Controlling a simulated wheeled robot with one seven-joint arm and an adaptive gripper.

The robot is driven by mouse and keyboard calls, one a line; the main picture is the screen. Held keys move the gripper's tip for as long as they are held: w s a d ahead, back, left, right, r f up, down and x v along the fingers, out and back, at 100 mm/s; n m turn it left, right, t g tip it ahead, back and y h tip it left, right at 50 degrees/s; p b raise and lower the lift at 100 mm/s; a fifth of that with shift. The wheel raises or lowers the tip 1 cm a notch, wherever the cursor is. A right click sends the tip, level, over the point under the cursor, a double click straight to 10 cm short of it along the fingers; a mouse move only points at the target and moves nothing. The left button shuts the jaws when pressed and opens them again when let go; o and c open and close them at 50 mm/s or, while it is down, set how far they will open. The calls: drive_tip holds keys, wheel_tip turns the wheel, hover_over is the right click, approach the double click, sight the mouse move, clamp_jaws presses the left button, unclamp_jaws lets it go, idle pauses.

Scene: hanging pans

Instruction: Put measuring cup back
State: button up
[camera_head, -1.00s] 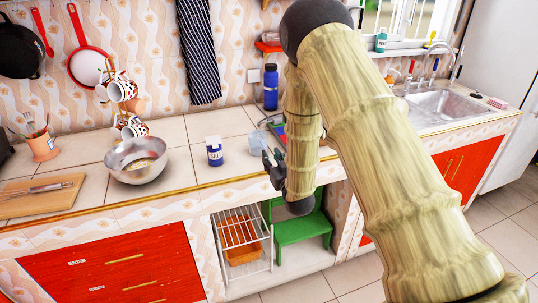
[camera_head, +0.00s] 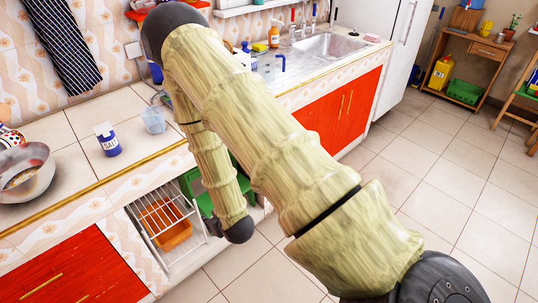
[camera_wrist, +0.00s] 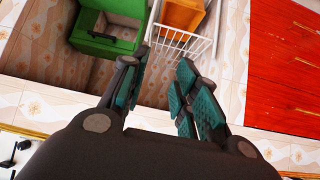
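A clear measuring cup (camera_head: 153,120) stands upright on the tiled counter, right of the salt container (camera_head: 107,139) and close to my arm. It does not show in the wrist view. My gripper (camera_wrist: 161,68) is open, with nothing between its teal-padded fingers. In the head view my gripper (camera_head: 214,226) is partly hidden by my arm and hangs in front of the counter, below its top and apart from the cup. Where the cup belongs cannot be told from these frames.
A metal bowl (camera_head: 22,173) stands left of the salt. The sink (camera_head: 330,46) is behind my arm.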

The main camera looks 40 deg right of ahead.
drive_tip(key=s+f+g, duration=0.3)
drive_tip(key=s, duration=0.7)
drive_tip(key=s+a+f+g, duration=0.1)
drive_tip(key=s+f+g, duration=0.2)
drive_tip(key=s, duration=0.8)
drive_tip(key=s+a+f+g, duration=0.1)
drive_tip(key=s+f+g, duration=0.2)
drive_tip(key=s, duration=0.8)
drive_tip(key=shift+a+f+g, duration=0.25)
drive_tip(key=shift+f+g, duration=0.05)
drive_tip(key=shift+f, duration=0.3)
